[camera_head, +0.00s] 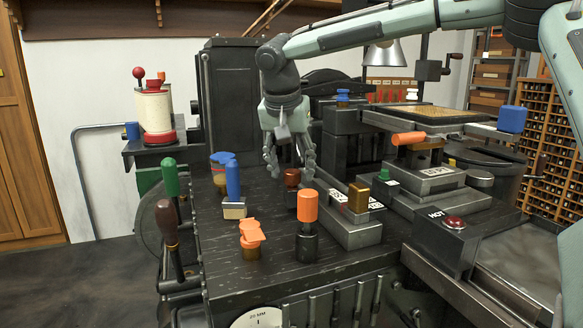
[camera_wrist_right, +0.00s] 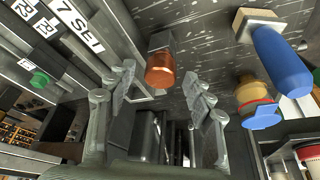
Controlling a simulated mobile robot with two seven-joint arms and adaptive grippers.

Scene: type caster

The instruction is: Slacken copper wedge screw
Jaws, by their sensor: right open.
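The copper wedge screw has a round copper-brown head (camera_head: 291,177) standing at the middle of the dark machine top in the head view. In the right wrist view the copper head (camera_wrist_right: 160,70) sits on a grey metal block, between and beyond the fingertips. My right gripper (camera_head: 289,168) points down just above and around it in the head view. Its two fingers are spread and empty, one on each side of the screw; I cannot tell whether either touches it. My left gripper is not in view.
An orange-topped post (camera_head: 308,206) and an orange knob (camera_head: 251,235) stand nearer the front. A blue handle (camera_head: 233,182) is to the left. A brass knob (camera_head: 358,197) on a labelled block is to the right. A box marked HOT (camera_head: 436,246) has a red button.

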